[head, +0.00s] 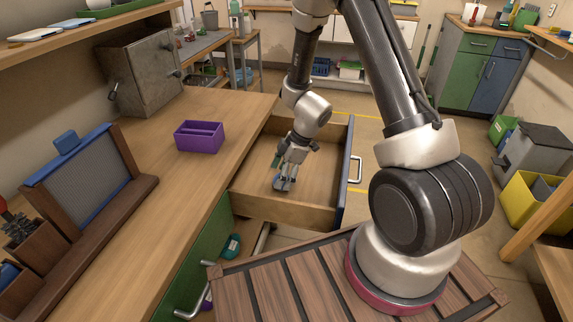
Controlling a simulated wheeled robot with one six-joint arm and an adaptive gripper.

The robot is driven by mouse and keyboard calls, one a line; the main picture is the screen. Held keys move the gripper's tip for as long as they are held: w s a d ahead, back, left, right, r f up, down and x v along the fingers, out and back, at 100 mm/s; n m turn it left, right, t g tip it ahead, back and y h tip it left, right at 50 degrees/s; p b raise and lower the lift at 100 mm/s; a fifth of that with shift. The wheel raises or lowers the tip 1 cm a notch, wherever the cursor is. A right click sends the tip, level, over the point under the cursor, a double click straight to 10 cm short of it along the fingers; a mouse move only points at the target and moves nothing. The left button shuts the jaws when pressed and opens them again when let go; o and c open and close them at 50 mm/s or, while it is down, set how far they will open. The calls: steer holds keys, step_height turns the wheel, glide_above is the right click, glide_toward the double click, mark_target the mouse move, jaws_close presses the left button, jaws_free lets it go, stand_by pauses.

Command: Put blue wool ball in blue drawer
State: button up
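The blue drawer (346,168), with a blue front edge and a metal handle, is pulled open, and its wooden floor shows. My gripper (283,184) points down into this drawer, over its left part. A small grey-blue shape shows at the fingertips. I cannot tell whether it is the blue wool ball or part of the fingers, nor whether the fingers are open or shut. The rest of the drawer floor looks bare. No blue wool ball can be made out clearly elsewhere.
A green drawer (206,262) stands open below, with a teal object (231,246) inside. A purple box (199,136) sits on the wooden counter (180,200). A framed screen (80,180) and a grey metal cabinet (143,72) stand along the left.

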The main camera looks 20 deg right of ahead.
steer(key=s+d+r+m, duration=0.2)
steer(key=s+d+r, duration=0.1)
steer(key=r, duration=0.6)
steer(key=s+d+r+m+t+h, duration=0.1)
steer(key=s+d+r+m, duration=0.15)
steer(key=r, duration=0.65)
steer(key=s+d+r+m, duration=0.2)
steer(key=s+r, duration=0.2)
steer(key=r, duration=0.6)
steer(key=s+d+r+m+t+h, duration=0.1)
steer(key=s+d+r+m, duration=0.2)
steer(key=s, duration=0.3)
steer(key=s+d+r+m+t+h, duration=0.1)
steer(key=s+d+r+m+h, duration=0.1)
steer(key=s+d+r+m, duration=0.2)
steer(key=s+r+m, duration=0.1)
steer(key=s+m, duration=0.1)
steer(key=s, duration=0.1)
steer(key=shift+s+r, duration=0.2)
steer(key=shift+r, duration=0.05)
